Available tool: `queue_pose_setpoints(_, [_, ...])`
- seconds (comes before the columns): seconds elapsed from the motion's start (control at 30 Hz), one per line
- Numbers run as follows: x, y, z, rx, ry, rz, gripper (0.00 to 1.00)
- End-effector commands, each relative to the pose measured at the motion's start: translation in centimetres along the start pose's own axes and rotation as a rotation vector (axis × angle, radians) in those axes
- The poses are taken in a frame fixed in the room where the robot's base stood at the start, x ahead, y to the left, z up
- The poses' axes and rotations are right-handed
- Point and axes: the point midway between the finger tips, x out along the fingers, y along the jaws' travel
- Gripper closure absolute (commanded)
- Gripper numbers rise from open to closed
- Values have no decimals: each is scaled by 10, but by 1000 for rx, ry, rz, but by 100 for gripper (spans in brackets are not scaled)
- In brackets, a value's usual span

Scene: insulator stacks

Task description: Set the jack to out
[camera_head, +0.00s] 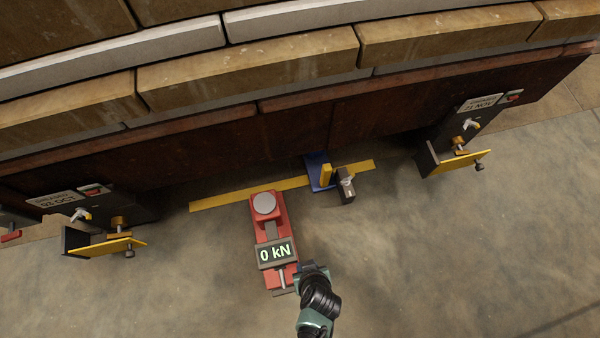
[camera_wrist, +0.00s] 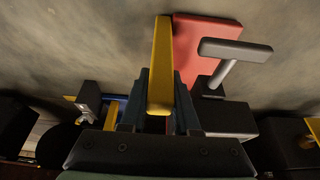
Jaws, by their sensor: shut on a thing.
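The red jack (camera_head: 282,279) lies on the floor in the head view, with a round grey pad (camera_head: 264,203) at its far end and a display (camera_head: 276,252) reading 0 kN. My gripper (camera_head: 311,268) is at the jack's near right side. In the wrist view my gripper (camera_wrist: 160,95) is shut on a yellow bar (camera_wrist: 161,50). The jack's red body (camera_wrist: 200,45) and a grey T-shaped handle (camera_wrist: 235,50) show to the right of the bar. Where the bar joins the jack is hidden.
A yellow floor strip (camera_head: 225,197) crosses beyond the jack. A blue piece with a yellow post (camera_head: 326,173) and a dark block (camera_head: 346,191) stand right of the jack's far end. Yellow-plated brackets stand left (camera_head: 105,246) and right (camera_head: 458,162). The near floor is clear.

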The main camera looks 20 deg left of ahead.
Motion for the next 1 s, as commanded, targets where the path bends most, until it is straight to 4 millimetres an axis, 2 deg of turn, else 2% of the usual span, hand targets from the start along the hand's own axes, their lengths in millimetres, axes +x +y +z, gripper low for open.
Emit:
queue_pose_setpoints(0.03, [-6,-1,13,2,-7,-2,100])
queue_pose_setpoints(0.1, [-11,-1,25,1,-5,-2,100])
queue_pose_setpoints(0.3, [-18,0,45,0,-3,-1,100])
queue_pose_setpoints(0.77, [-20,0,53,2,-8,-1,100])
queue_pose_setpoints(0.8, [-20,-1,54,2,-8,-1,63])
queue_pose_setpoints(0.93, [-20,0,52,1,-5,-1,40])
queue_pose_setpoints(1.0, [-20,0,50,1,-3,-1,40])
